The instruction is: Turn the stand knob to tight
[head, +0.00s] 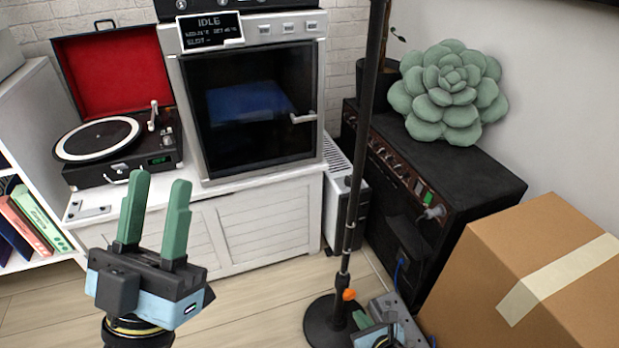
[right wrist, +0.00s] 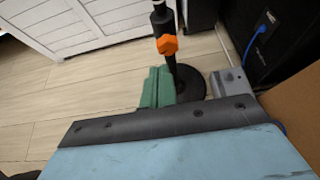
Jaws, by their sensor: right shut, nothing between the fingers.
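The stand is a black pole (head: 362,150) on a round black base (head: 325,322) on the floor. Its orange knob (head: 349,295) sits low on the pole; it also shows in the right wrist view (right wrist: 167,45). My right gripper (head: 362,320) is low beside the stand, partly cut off by the frame's lower edge. In the right wrist view its green fingers (right wrist: 157,88) are together and empty, just below and left of the knob in the picture, apart from it. My left gripper (head: 154,215) is raised at the left with its green fingers apart and empty. The knob's setting cannot be read.
A cardboard box (head: 540,265) stands at the right, near my right arm. A black amplifier (head: 440,185) carries a green succulent cushion (head: 448,92). A white cabinet (head: 255,225) holds a record player (head: 100,140) and a 3D printer (head: 250,105). Wooden floor left of the stand is clear.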

